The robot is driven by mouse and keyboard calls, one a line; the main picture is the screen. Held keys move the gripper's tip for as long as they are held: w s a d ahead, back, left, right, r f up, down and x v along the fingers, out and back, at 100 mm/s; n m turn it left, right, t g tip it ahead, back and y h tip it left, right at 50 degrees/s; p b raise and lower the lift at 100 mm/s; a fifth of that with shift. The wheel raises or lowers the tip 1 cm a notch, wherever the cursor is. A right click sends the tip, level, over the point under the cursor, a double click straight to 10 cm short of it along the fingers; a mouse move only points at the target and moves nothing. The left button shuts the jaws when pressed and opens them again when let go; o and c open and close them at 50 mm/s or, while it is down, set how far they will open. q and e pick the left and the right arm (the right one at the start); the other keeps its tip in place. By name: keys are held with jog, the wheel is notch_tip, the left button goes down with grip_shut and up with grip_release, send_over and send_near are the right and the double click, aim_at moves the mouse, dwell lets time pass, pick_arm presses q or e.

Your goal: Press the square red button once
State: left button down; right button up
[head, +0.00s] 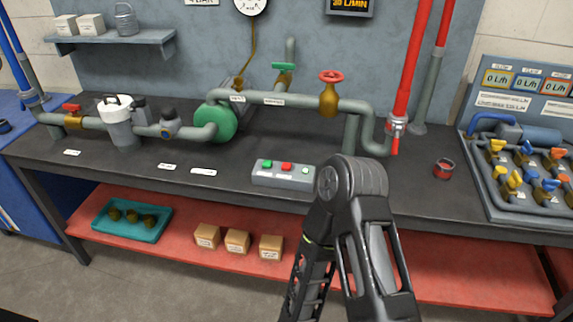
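A grey control box (283,181) lies near the front edge of the dark workbench. On its top are a green button (267,163), a red button (287,166) and a pale green button (305,170) at the right. The red one is the middle of the three; its exact outline is too small to be sure of. A black arm of mine rises from the bottom of the head view, its round joint just right of the box. Neither gripper can be seen. The buttons are not covered by the arm.
Grey pipes with a green pump (215,122) and a red-handled valve (330,90) run behind the box. A thick red pipe (411,65) stands at the right. A valve panel (525,180) is at far right.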

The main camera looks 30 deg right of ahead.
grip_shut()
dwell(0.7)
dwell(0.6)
